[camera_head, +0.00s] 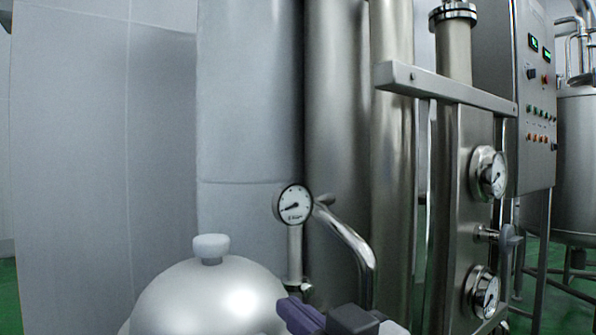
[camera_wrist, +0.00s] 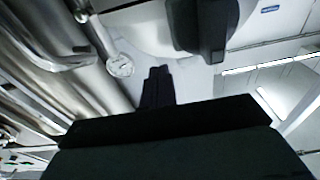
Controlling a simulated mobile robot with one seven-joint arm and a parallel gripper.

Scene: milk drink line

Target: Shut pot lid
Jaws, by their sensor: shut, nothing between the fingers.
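The pot lid (camera_head: 208,300) is a pale, shiny metal dome with a white knob (camera_head: 210,246) on top, at the bottom left of the head view. It looks about level there. The pot below it is outside the head view, so I cannot tell if the lid sits closed. My gripper (camera_head: 300,314) is at the bottom edge, just right of the dome, partly cut off. In the wrist view my gripper (camera_wrist: 158,74) is shut and empty. Its tips are below a pale rounded surface with a black block-like part (camera_wrist: 204,28), apparently apart from it.
A pressure gauge (camera_head: 294,204) on a pipe stands behind my gripper; it also shows in the wrist view (camera_wrist: 120,66). A bent steel pipe (camera_head: 350,245) and tall steel columns (camera_head: 335,130) stand close behind. A control cabinet (camera_head: 535,95) is at the right.

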